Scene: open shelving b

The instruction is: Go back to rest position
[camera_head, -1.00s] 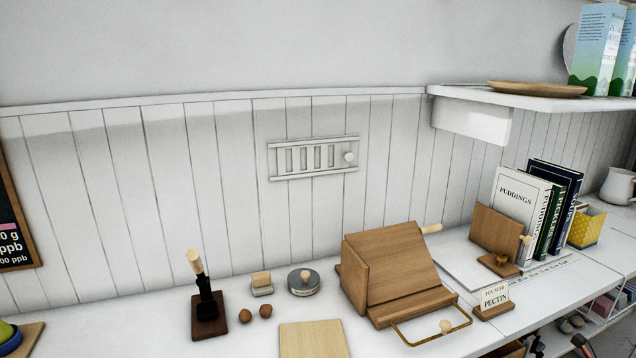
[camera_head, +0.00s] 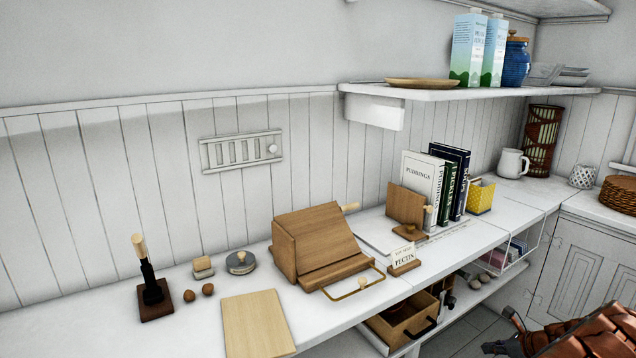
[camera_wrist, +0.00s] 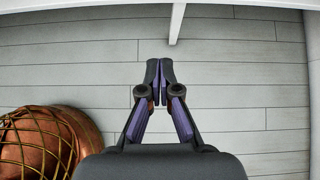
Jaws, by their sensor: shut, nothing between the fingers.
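My gripper (camera_wrist: 160,64) is shut and empty in the wrist view, its fingertips together above the grey plank floor (camera_wrist: 230,55). In the head view my gripper (camera_head: 490,348) shows only in part at the bottom right edge, low in front of the counter and apart from everything on it. The wrist view shows no object between or touching the fingers.
The white counter (camera_head: 200,325) holds a wooden stand (camera_head: 318,245), a cutting board (camera_head: 257,325), books (camera_head: 422,185) and a PECTIN sign (camera_head: 404,258). A drawer (camera_head: 405,318) is below. A copper-coloured object with netting (camera_wrist: 45,140) is at the wrist view's lower left.

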